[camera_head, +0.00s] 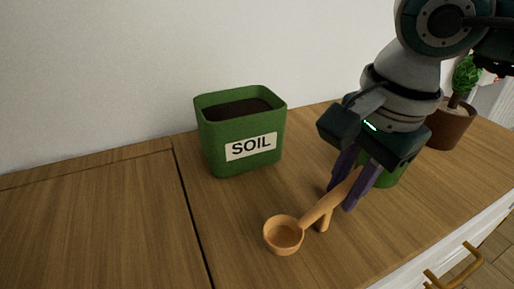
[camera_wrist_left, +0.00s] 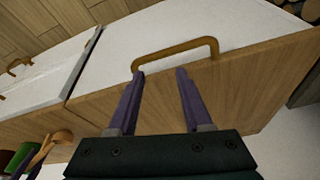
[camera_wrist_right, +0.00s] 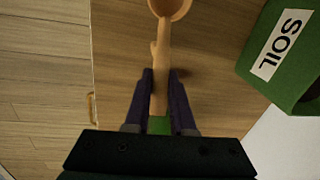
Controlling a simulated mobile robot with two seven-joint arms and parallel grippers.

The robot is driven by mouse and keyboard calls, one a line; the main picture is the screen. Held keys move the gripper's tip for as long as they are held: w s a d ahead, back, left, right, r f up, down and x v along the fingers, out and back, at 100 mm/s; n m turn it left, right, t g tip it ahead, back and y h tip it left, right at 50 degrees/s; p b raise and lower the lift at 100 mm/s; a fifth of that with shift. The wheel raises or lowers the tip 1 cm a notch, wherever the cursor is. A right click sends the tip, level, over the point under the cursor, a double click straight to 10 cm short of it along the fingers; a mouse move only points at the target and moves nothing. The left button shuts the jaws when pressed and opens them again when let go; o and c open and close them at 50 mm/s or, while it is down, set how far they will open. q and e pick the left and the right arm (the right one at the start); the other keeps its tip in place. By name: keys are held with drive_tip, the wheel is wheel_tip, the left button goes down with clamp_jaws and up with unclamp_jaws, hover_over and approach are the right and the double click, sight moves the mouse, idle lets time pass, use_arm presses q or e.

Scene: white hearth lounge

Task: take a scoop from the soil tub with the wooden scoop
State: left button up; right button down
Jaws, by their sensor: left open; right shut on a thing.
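The green soil tub (camera_head: 212,143) with a white SOIL label stands on the wooden cabinet top, with dark soil (camera_head: 238,109) inside. It also shows in the right wrist view (camera_wrist_right: 262,88). My right gripper (camera_head: 341,198) is shut on the handle of the wooden scoop (camera_head: 284,236), to the right and front of the tub. The scoop's round bowl points away from the gripper and looks empty; whether it touches the top, I cannot tell. In the right wrist view the handle (camera_wrist_right: 160,78) lies between the fingers. My left gripper (camera_wrist_left: 157,73) is open and empty near a drawer handle.
A green object (camera_head: 388,174) stands partly hidden behind my right gripper. A plant in a brown pot (camera_head: 450,127) is at the back right. A white wall is behind the tub. Brass drawer handles (camera_head: 455,268) stick out at the front edge. The top left of the tub is clear.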

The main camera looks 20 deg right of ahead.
use_arm(q)
wheel_tip(320, 180, up, 9)
drive_tip(key=p, duration=0.8)
drive_tip(key=shift+f, duration=0.2)
use_arm(e)
wheel_tip(320, 180, up, 20)
